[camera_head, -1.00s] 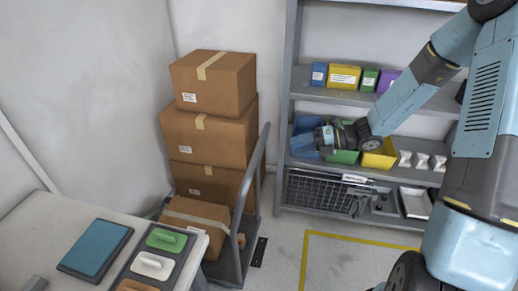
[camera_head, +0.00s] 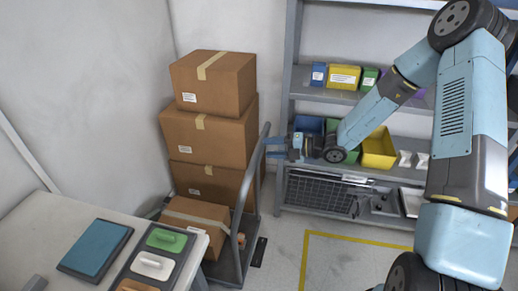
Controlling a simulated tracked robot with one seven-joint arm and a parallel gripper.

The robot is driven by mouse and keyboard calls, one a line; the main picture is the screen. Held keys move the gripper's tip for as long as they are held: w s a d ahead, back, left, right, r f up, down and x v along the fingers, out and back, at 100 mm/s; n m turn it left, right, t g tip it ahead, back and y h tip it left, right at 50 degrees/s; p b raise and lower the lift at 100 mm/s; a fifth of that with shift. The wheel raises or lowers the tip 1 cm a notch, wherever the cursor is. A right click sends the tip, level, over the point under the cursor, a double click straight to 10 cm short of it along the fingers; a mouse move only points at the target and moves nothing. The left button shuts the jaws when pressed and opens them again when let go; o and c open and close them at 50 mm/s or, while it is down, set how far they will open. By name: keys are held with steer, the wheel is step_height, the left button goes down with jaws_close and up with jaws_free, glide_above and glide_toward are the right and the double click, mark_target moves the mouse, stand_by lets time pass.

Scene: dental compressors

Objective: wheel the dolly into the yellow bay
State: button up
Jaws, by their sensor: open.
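The dolly (camera_head: 238,258) is a grey flat cart with a tall slanted push handle (camera_head: 252,172) on its right side.
A grey shelf unit (camera_head: 288,95) stands behind, with colored boxes, a green bin (camera_head: 345,152), a yellow bin (camera_head: 379,148) and a wire basket (camera_head: 322,192). The floor between dolly and bay is clear.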

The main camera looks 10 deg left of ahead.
mark_target(259, 149)
steer(key=shift+x, duration=2.55)
jaws_close()
steer(key=shift+f, duration=0.1)
